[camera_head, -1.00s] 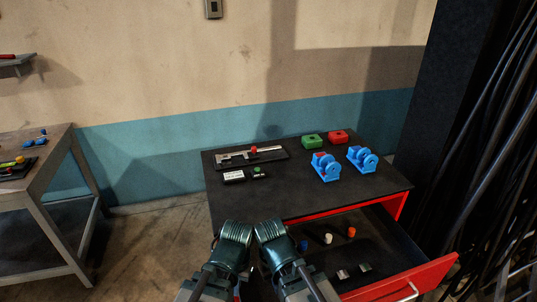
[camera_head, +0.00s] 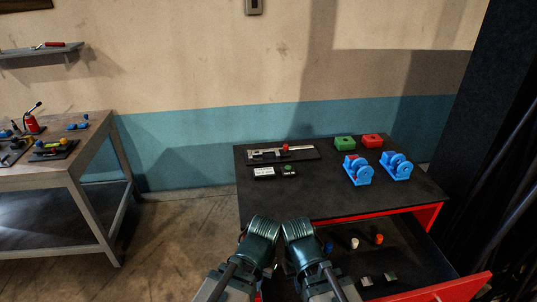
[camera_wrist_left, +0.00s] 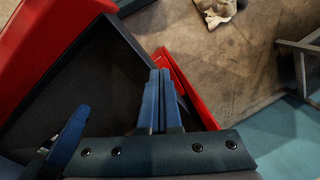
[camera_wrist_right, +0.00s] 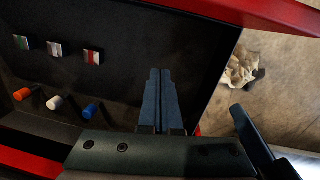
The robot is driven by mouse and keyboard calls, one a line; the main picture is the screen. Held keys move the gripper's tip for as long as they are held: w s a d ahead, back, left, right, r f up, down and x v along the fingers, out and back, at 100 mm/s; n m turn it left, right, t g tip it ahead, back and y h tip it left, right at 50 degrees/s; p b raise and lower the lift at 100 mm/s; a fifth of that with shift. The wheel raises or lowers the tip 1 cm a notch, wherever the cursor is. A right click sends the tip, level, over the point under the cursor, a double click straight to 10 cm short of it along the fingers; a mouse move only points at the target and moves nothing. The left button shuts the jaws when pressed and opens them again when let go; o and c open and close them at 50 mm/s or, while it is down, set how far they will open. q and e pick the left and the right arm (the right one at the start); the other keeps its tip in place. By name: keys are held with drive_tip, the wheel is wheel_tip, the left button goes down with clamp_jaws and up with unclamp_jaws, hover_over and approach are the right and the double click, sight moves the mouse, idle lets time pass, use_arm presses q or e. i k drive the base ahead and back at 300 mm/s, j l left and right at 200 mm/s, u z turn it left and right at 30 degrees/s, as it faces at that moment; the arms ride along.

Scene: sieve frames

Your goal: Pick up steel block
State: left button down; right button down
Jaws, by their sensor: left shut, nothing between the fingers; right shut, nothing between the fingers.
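Small silvery blocks lie in the open drawer; in the head view two show, a left one (camera_head: 366,281) and a right one (camera_head: 391,277). The right wrist view shows three in a row: a green-tinted block (camera_wrist_right: 21,42), a pale silver block (camera_wrist_right: 55,49) and a red-marked block (camera_wrist_right: 92,57). I cannot tell which is the steel block. My right gripper (camera_wrist_right: 160,75) is shut and empty, over the drawer area, to the right of the blocks in its wrist view. My left gripper (camera_wrist_left: 158,78) is shut and empty near the red cabinet; no block shows in its view.
The red drawer front (camera_head: 455,289) is pulled out below the dark cabinet top (camera_head: 300,200). Orange (camera_wrist_right: 21,94), white (camera_wrist_right: 54,102) and blue (camera_wrist_right: 91,109) cylinders lie near the blocks. Blue fixtures (camera_head: 357,171) stand on top. A workbench (camera_head: 75,172) stands left, with open floor between.

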sight(257, 156)
drive_tip(key=k+j+z, duration=0.15)
drive_tip(key=j+z, duration=0.3)
drive_tip(key=k+j+z, duration=0.2)
drive_tip(key=j+z, duration=0.2)
drive_tip(key=k+j+z, duration=0.2)
drive_tip(key=z, duration=0.25)
drive_tip(key=k+j, duration=0.05)
drive_tip(key=j, duration=0.05)
